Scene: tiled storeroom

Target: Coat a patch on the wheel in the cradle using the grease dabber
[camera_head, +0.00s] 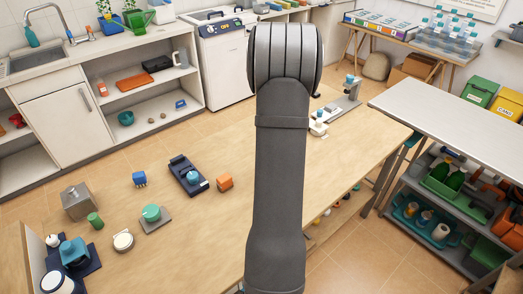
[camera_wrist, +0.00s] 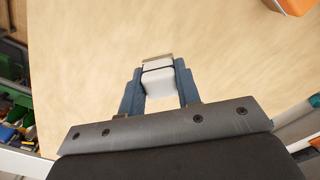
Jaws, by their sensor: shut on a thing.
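In the wrist view my gripper (camera_wrist: 160,90) has its two blue fingers shut on a pale white-grey block with a thin grey-tan edge, which I take to be the grease dabber (camera_wrist: 159,82). It is held over bare wooden table; the gap beneath cannot be judged. In the head view my arm hides the gripper and the dabber. I cannot pick out the wheel in its cradle for certain. A grey stand with a blue part (camera_head: 347,100) is on the table's far right part, with a small white piece (camera_head: 318,128) close to my arm.
The wooden table (camera_head: 215,235) holds a dark blue tray (camera_head: 178,171), an orange block (camera_head: 225,182), a teal round thing on a grey plate (camera_head: 152,213), a white round thing (camera_head: 123,241) and a metal box (camera_head: 76,202). Its middle front is clear. A grey-topped bench (camera_head: 450,110) stands right.

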